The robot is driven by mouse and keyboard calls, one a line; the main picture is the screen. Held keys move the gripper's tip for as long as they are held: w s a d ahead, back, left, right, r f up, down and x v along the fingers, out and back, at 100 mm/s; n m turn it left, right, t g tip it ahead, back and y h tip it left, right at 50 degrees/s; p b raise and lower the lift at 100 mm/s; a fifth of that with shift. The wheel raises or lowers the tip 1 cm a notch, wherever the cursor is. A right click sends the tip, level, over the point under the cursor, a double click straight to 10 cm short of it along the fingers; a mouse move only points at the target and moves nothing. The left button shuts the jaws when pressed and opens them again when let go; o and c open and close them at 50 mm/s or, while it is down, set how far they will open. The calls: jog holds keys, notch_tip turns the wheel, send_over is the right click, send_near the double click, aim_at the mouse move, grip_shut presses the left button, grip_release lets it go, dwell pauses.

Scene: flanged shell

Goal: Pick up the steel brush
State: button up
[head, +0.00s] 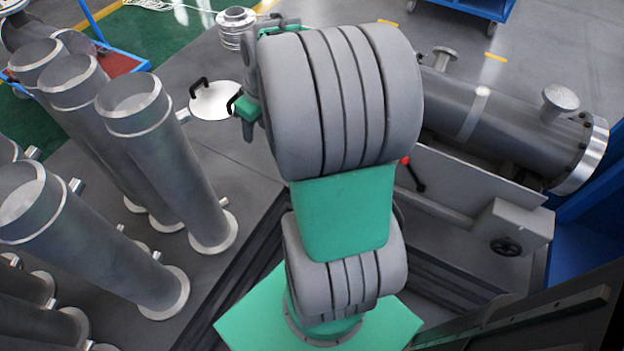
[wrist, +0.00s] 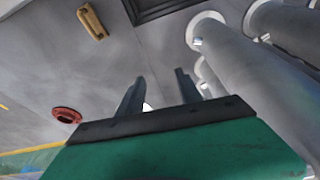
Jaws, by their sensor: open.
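A tan, elongated block with raised ends (wrist: 92,22) lies on the grey floor at the upper left of the wrist view. It looks like the back of the steel brush, but no bristles show, so I cannot be sure. I cannot make it out in the head view, where my arm covers the middle. My gripper (wrist: 160,76) is open and empty in the wrist view. Its two grey fingers stand apart, and the tan block is beyond them to the upper left, not touching.
Several upright grey flanged pipes (head: 170,160) stand at the left of the head view. A large grey flanged shell (head: 500,115) lies at the right. A white disc with black handles (head: 215,102) is on the floor. A red ring-like part (wrist: 66,115) lies left of my gripper.

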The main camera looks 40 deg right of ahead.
jog(key=shift+n+t+y, duration=0.4)
jog(key=shift+n+t, duration=0.2)
jog(key=s+d+f+b, duration=0.1)
jog(key=d+f+b, duration=0.1)
jog(key=d+f, duration=0.5)
jog(key=s+d+f+b, duration=0.1)
jog(key=d+f+b, duration=0.2)
jog(key=d+f, duration=0.4)
jog(key=s+d+f+b, duration=0.1)
jog(key=d+f+b, duration=0.2)
jog(key=d+f, duration=0.4)
jog(key=shift+s+d+f, duration=0.2)
jog(key=shift+f, duration=0.55)
jog(key=shift+s+d+f, duration=0.15)
jog(key=shift+d+f, duration=0.05)
jog(key=shift+f, duration=0.5)
jog(key=b+x, duration=0.1)
jog(key=x, duration=0.6)
jog(key=shift+d+b, duration=0.2)
jog(key=shift+b, duration=0.15)
jog(key=shift+w+f, duration=0.15)
jog(key=shift+f, duration=0.1)
jog(key=shift+c, duration=0.5)
grip_shut()
jog(key=shift+r, duration=0.1)
